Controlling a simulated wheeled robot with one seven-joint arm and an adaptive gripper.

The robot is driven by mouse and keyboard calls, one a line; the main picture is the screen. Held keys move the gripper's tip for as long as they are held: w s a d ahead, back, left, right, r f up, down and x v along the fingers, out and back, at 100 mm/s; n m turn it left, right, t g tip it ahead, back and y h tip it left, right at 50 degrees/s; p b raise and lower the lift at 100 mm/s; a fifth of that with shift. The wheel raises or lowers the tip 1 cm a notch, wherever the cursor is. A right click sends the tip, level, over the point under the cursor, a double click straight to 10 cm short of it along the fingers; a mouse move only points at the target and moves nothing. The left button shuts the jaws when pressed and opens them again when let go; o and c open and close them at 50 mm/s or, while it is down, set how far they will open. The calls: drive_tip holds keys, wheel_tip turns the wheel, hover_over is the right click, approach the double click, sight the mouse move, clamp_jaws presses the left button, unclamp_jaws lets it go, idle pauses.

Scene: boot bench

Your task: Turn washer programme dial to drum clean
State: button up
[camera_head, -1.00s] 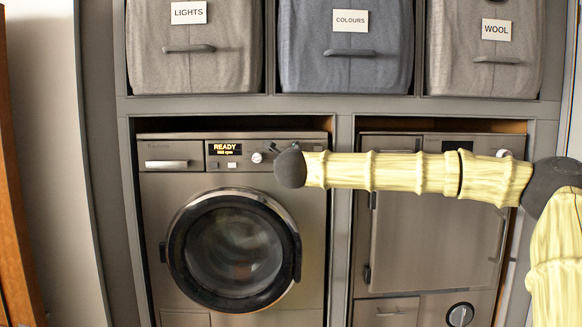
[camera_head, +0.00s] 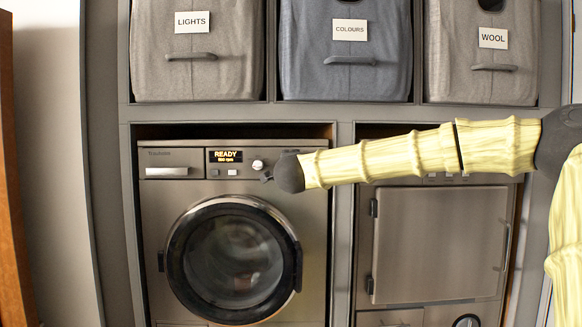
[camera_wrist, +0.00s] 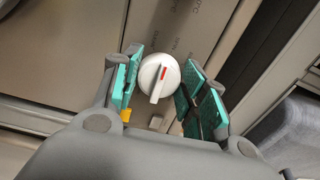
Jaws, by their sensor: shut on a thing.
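The washer (camera_head: 165,215) stands at lower left in the head view, its round door shut. The white programme dial (camera_head: 258,165) is on its top panel, right of the display (camera_head: 225,156) reading READY. In the wrist view the dial (camera_wrist: 159,77) has a raised grip bar and a red mark at its upper part. My gripper (camera_wrist: 158,85) is shut on the dial, with teal pads at its left and right sides. In the head view my wrist hides most of the gripper, just lower right of the dial.
A second appliance (camera_head: 430,245) with a flat door stands to the right, partly behind my arm.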

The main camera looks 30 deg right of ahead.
drive_tip(key=n, duration=0.5)
drive_tip(key=shift+f+p, duration=0.15)
drive_tip(key=shift+p, duration=0.15)
drive_tip(key=shift+f+n, duration=0.1)
drive_tip(key=shift+n, duration=0.3)
drive_tip(key=o, duration=1)
drive_tip(key=shift+s, duration=0.15)
drive_tip(key=v, duration=1.1)
drive_tip(key=shift+s, duration=0.3)
drive_tip(key=shift+a, duration=0.1)
